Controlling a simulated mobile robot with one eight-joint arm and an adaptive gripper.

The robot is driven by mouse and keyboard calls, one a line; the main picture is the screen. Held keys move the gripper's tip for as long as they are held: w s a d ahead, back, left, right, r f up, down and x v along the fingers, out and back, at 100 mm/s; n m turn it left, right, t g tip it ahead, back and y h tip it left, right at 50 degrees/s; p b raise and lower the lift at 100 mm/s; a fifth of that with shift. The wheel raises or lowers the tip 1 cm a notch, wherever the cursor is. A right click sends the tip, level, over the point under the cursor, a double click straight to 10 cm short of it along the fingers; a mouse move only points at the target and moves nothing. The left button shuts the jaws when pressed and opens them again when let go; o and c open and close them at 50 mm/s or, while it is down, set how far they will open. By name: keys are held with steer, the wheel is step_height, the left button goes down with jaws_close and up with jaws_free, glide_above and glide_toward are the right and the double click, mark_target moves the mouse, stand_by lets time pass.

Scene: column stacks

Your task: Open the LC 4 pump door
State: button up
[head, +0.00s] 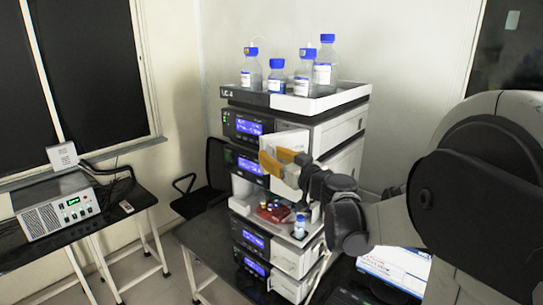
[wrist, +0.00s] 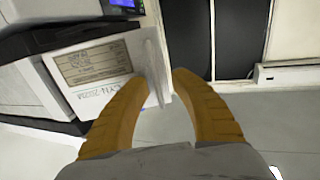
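The LC 4 stack (head: 339,131) stands on a dark table, with its name on the top tray. A white door panel (head: 296,142) stands out at an angle from the front of its upper part, so it appears at least partly open. In the wrist view the door (wrist: 115,88) shows a printed label, and its thin edge flange lies between my fingers. My gripper (head: 274,162) is at this door's free edge. In the wrist view my gripper (wrist: 160,76) has its two orange fingers apart, on either side of the edge. Contact with the door is unclear.
A tray (head: 338,97) on top holds several blue-capped bottles. A lower open module (head: 272,212) holds a red rack and a small bottle. A dark chair (head: 206,170) stands behind left. A side table with an instrument (head: 58,213) is at far left. Floor shows between the tables.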

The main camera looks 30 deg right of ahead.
steer(key=s+d, duration=0.1)
steer(key=s, duration=1.1)
